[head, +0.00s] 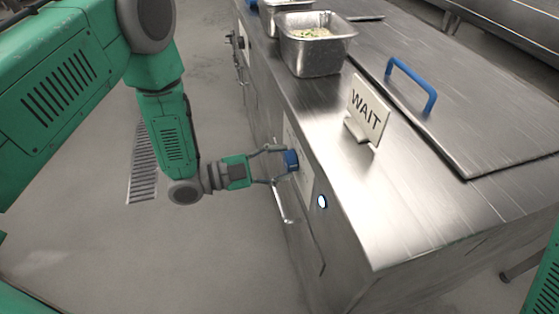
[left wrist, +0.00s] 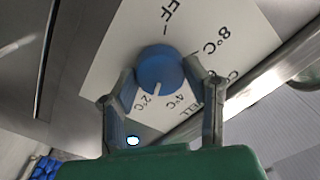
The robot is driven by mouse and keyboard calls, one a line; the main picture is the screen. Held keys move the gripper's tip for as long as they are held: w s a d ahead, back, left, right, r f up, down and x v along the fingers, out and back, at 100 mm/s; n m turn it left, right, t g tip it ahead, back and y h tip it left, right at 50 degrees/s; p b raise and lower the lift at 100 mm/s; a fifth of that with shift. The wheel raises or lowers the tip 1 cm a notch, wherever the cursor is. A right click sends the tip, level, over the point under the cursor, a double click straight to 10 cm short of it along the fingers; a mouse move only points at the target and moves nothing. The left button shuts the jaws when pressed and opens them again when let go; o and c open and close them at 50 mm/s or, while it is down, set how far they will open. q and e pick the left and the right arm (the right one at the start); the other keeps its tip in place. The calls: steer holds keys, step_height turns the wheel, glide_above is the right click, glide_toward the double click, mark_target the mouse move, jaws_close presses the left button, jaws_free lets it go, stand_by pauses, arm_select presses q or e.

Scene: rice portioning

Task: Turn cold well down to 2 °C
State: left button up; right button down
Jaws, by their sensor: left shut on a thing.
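A blue round knob (head: 292,161) sits on the front panel of the steel counter. In the left wrist view the knob (left wrist: 160,66) has a white pointer line aimed down and slightly left, between the 2 °C and 4 °C marks and nearer 2 °C. The white dial plate (left wrist: 120,58) also shows 8 °C and part of OFF; some lettering is hidden by a finger. My left gripper (head: 283,165) is shut on the knob, with one finger on either side in the left wrist view (left wrist: 160,72). My right gripper is out of view.
A lit round indicator (head: 322,201) is right of the knob. A bar handle (head: 283,205) is below it. Floor at left is clear.

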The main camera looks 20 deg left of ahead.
arm_select(q)
steer(key=shift+w+d+r+m, duration=0.1)
steer(key=shift+w+r+m, duration=0.05)
steer(key=shift+m, duration=0.35)
steer(key=o, duration=1)
steer(key=shift+o, duration=0.9)
steer(key=shift+d, duration=0.2)
steer(key=v, duration=1.2)
